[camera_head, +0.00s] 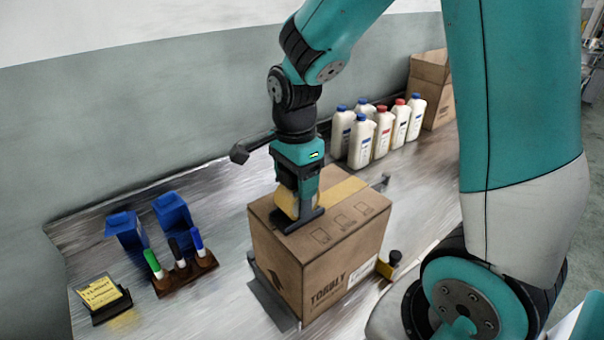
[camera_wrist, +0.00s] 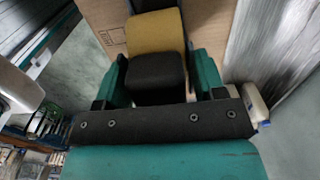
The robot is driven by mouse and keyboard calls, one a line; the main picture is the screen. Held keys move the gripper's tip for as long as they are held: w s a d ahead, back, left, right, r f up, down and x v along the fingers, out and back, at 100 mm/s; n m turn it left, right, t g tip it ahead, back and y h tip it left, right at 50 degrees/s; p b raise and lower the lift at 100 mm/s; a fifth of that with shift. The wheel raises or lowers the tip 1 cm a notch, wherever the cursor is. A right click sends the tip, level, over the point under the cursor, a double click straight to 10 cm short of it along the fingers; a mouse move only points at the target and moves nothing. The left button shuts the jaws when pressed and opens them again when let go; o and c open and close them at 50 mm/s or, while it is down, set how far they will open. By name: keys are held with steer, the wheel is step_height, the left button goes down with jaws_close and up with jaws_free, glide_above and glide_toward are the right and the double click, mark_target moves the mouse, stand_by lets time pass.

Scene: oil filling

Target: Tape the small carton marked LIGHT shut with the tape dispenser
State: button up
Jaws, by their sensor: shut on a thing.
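A brown carton (camera_head: 325,250) stands on the bench with its top flaps closed. A yellowish tape strip (camera_head: 345,188) lies on the top, behind my gripper. My gripper (camera_head: 298,184) points down over the carton's top and is shut on the tape dispenser (camera_head: 300,221), a black tool with a yellow part. The dispenser's black foot is at the carton top, near its left edge. In the wrist view the dispenser (camera_wrist: 155,70) sits between the jaws, with the carton (camera_wrist: 208,30) behind it.
Several white bottles (camera_head: 361,140) and another open carton (camera_head: 432,85) stand at the back right. Two blue bins (camera_head: 172,212), a marker rack (camera_head: 186,274) and a yellow note pad (camera_head: 101,293) are at the left. A black-knobbed fixture (camera_head: 393,260) is right of the carton.

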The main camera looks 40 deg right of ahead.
steer(key=shift+a+f, duration=0.15)
steer(key=shift+a, duration=1.15)
steer(key=shift+s+a, duration=0.15)
steer(key=shift+a, duration=1.2)
step_height(320, 180, up, 8)
steer(key=p, duration=0.7)
steer(key=shift+p, duration=0.35)
